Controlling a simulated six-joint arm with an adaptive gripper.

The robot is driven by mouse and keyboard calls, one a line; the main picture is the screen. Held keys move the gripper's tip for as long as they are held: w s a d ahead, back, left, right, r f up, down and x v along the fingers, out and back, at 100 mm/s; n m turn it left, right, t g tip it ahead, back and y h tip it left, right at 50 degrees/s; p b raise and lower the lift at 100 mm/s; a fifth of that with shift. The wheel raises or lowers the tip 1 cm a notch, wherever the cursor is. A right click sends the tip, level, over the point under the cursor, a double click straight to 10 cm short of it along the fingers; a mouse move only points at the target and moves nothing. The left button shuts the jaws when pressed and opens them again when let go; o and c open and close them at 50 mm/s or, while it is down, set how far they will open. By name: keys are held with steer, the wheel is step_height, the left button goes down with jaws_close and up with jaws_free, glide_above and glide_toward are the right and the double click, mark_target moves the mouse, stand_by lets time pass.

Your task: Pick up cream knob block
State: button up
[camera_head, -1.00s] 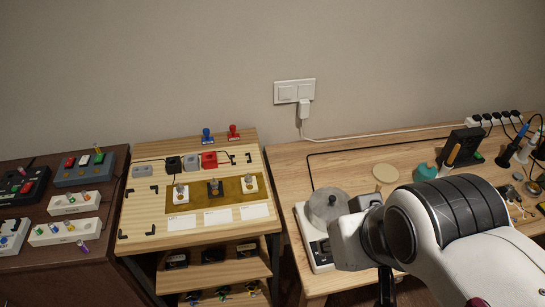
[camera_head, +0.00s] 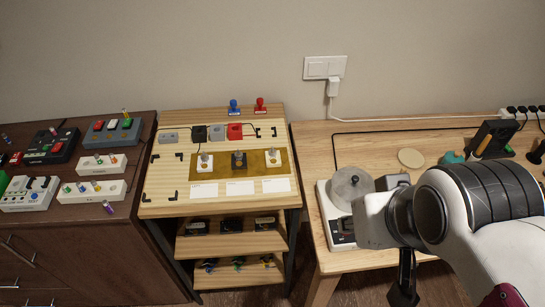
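Three small knob blocks stand in a row on a mustard-coloured mat (camera_head: 221,173) on the wooden bench. The left block (camera_head: 205,161) and the right block (camera_head: 273,158) both look pale, and the middle block (camera_head: 239,161) is dark. Each has a greyish knob on top. I cannot tell which pale one is cream and which is white. My gripper (camera_head: 403,294) shows only as a dark part hanging below the white wrist at the lower right. It is well to the right of the blocks. Its fingertips are not clearly visible.
A dark table (camera_head: 140,265) with several pedal-like boxes stands at left. The right bench (camera_head: 320,145) holds a round grey dish device (camera_head: 349,185) beside my arm. Red and blue stamps (camera_head: 260,105) stand behind the mat. White cards (camera_head: 240,187) lie in front of it.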

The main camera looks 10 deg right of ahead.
stand_by(0.3)
steer(key=o, duration=1)
